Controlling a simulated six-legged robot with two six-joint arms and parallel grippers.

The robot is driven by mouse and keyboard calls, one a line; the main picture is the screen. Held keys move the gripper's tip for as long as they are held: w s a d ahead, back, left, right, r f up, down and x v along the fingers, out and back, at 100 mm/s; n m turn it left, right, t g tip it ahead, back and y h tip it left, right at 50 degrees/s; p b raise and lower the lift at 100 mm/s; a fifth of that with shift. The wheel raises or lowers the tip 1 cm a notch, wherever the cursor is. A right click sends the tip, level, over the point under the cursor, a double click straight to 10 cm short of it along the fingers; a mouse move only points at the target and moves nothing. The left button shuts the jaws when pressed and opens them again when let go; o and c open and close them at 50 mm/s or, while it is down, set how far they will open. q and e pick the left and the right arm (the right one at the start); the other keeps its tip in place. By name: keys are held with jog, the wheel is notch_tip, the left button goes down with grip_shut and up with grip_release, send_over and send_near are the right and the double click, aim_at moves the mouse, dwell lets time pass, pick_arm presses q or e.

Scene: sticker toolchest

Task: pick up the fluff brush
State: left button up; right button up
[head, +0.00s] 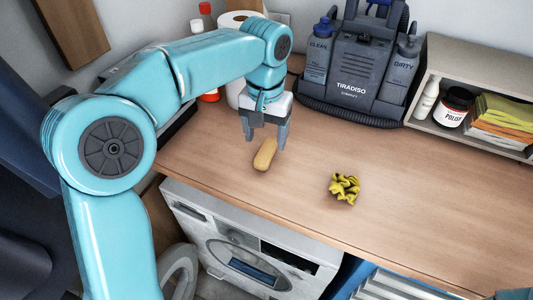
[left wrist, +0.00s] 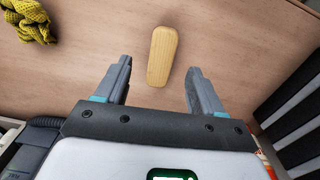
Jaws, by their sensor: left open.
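The fluff brush looks like an oblong block with a tan, wood-like top (head: 265,154), lying on the wooden counter (head: 420,195). My left gripper (head: 265,140) is above and just behind it, pointing down, open and empty. In the left wrist view the brush (left wrist: 162,56) lies ahead of the gap between the two fingers (left wrist: 160,85), its near end close to the fingertips. The fingers do not touch it as far as I can see. Its underside is hidden.
A crumpled yellow cloth (head: 344,188) lies to the right of the brush. A grey TIRADISO machine (head: 352,85) and a paper roll (head: 233,90) stand behind. A shelf (head: 440,60) with a jar and folded cloths is back right. A white washer (head: 250,250) is below the front edge.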

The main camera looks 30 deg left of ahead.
aim_at(264, 155)
pick_arm(q)
jog(key=shift+w+a+f, duration=0.1)
jog(key=shift+f, duration=0.45)
jog(key=f, duration=0.5)
jog(key=shift+s+a+p, duration=0.1)
jog(key=shift+s+p, duration=0.1)
jog(key=shift+p, duration=0.1)
jog(key=shift+w+f, duration=0.15)
jog(key=shift+f, duration=0.05)
jog(key=shift+s+r, duration=0.1)
jog(key=shift+s, duration=0.1)
jog(key=c, duration=1.2)
jog(key=shift+w+r, duration=0.15)
jog(key=shift+r, duration=0.45)
notch_tip(264, 155, up, 19)
jog(key=p, duration=0.3)
jog(key=shift+f, duration=0.1)
jog(key=shift+c, duration=0.2)
